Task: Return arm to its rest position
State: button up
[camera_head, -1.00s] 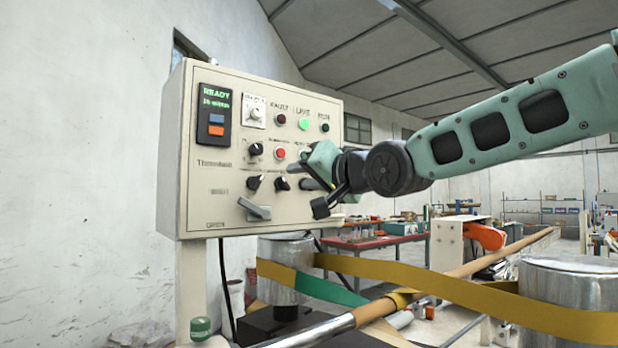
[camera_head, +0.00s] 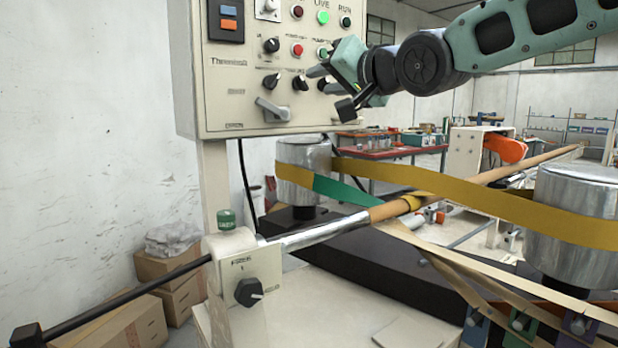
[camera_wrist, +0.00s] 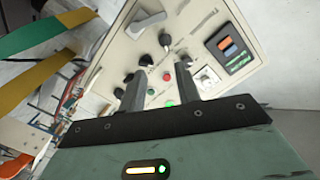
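My gripper (camera_head: 328,88) is at the end of my green arm, in front of the right side of the cream control panel (camera_head: 222,88). In the wrist view, two dark fingers (camera_wrist: 158,88) stand apart with nothing between them, and the panel face (camera_wrist: 208,22) lies beyond them. The fingertips are close to the panel's knobs and buttons; I cannot tell whether they touch. The green lamp (camera_head: 323,17) marked LIVE is lit. A grey lever (camera_head: 272,108) sits low on the panel.
Below are a metal drum (camera_head: 303,165) with yellow and green belt, a second drum (camera_head: 575,215) at right, and a long mandrel (camera_head: 320,238) crossing between them. A small knob box (camera_head: 250,280) stands in front. Cardboard boxes (camera_head: 165,270) lie at left.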

jog(key=s+f+n+g+h, duration=0.2)
jog(key=s+f+g, duration=0.2)
jog(key=s+f, duration=0.55)
jog(key=s+f+n+g+h, duration=0.2)
jog(key=s+f+g+h, duration=0.15)
jog(key=f, duration=1.15)
jog(key=s+d+f+n+g+h, duration=0.2)
jog(key=s+d+f, duration=0.3)
jog(key=s, duration=0.6)
jog(key=s+d+f+n+g+h, duration=0.1)
jog(key=s+d+f+g, duration=0.3)
jog(key=s+f, duration=0.4)
jog(key=s+g, duration=0.1)
jog(key=s, duration=0.2)
jog(key=shift+s+d+f+n+h, duration=0.15)
jog(key=shift+s+d+n+h, duration=0.1)
jog(key=shift+d+n+h, duration=0.15)
jog(key=shift+o, duration=0.4)
jog(key=shift+a, duration=0.1)
